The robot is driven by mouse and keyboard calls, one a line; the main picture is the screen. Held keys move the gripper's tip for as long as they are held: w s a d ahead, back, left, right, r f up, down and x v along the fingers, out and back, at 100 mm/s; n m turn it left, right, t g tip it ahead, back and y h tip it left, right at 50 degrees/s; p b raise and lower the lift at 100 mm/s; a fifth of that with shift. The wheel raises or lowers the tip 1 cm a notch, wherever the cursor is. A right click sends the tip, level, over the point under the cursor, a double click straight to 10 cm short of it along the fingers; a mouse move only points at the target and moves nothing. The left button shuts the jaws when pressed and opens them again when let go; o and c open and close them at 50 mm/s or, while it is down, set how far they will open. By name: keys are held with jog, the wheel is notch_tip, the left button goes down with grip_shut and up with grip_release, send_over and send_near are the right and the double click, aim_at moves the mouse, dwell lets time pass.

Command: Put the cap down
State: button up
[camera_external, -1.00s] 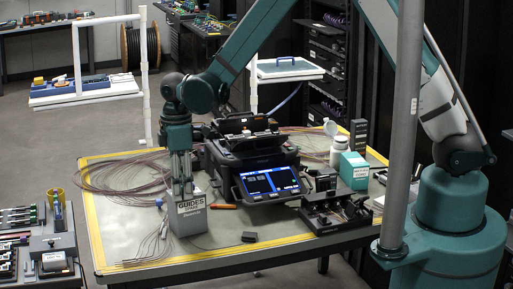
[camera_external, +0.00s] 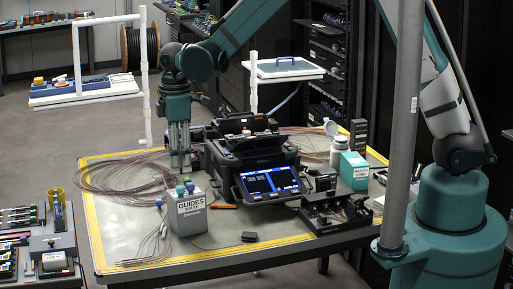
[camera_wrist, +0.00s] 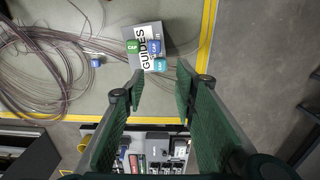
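A grey box labelled GUIDES (camera_external: 191,218) stands near the front left of the table. On its top sit a green cap (camera_external: 180,190), a blue cap (camera_external: 190,188) and a teal cap (camera_external: 187,180). In the wrist view the green cap (camera_wrist: 132,46), blue cap (camera_wrist: 154,46) and teal cap (camera_wrist: 160,65) sit close together at the box (camera_wrist: 144,60). Another blue cap (camera_external: 159,202) is left of the box, also visible in the wrist view (camera_wrist: 96,62). My gripper (camera_external: 180,166) is above and behind the box. Its fingers (camera_wrist: 159,84) are apart with nothing between them.
The splicer (camera_external: 250,160) with its lit screen stands right of the box. Loose fibre coils (camera_external: 115,180) lie on the left of the table (camera_external: 220,252). An orange tool (camera_external: 222,207) and a small black block (camera_external: 249,237) lie near the box.

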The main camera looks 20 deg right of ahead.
jog(key=shift+r, duration=1.9)
jog(key=w+d+r+m+t, duration=0.1)
jog(key=d+r+m, duration=0.3)
jog(key=d, duration=0.5)
jog(key=d+r+m+t+y, duration=0.1)
jog(key=d+r, duration=0.5)
jog(key=d, duration=0.3)
jog(key=w+d+r+m+t, duration=0.1)
jog(key=d+r+m, duration=0.3)
jog(key=d, duration=0.6)
jog(key=s+d+r+m+t, duration=0.1)
jog(key=s+d+m, duration=0.2)
jog(key=d, duration=0.6)
jog(key=s+d+r+m+t, duration=0.1)
jog(key=s+d+m, duration=0.2)
jog(key=s+d, duration=0.3)
jog(key=s+d+r+m+t+h, duration=0.1)
jog(key=s+d, duration=0.4)
jog(key=d, duration=0.7)
jog(key=shift+s+r+m+t, duration=0.35)
jog(key=shift+m+t, duration=0.25)
jog(key=shift+m, duration=0.4)
